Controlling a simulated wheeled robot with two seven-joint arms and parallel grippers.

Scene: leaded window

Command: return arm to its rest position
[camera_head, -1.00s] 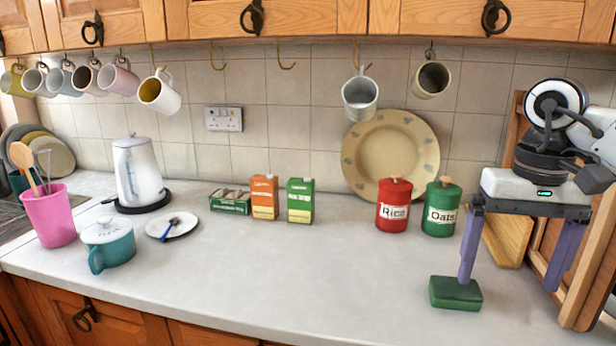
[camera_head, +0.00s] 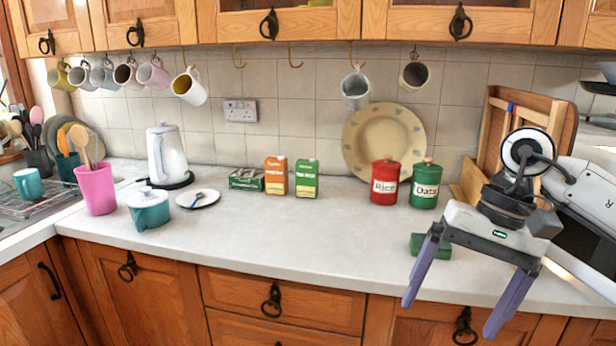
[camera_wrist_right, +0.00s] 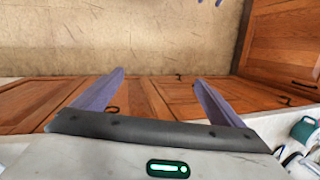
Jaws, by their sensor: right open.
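My right gripper (camera_head: 455,303) is at the right of the head view, with its two purple fingers spread wide and nothing between them. It hangs over the front edge of the worktop, before the cabinet doors. In the right wrist view the open fingers (camera_wrist_right: 160,95) show against the wooden cabinet fronts and the floor. A green block (camera_head: 431,246) lies on the worktop behind the gripper, partly hidden by it and apart from the fingers. My left gripper is not in the head view.
A red Rice tin (camera_head: 384,184) and a green Oats tin (camera_head: 425,187) stand left of my right arm. A wooden board (camera_head: 494,130) leans at the right wall. The worktop's middle (camera_head: 300,235) is clear. Mugs hang above; a pink cup (camera_head: 97,190) and kettle stand left.

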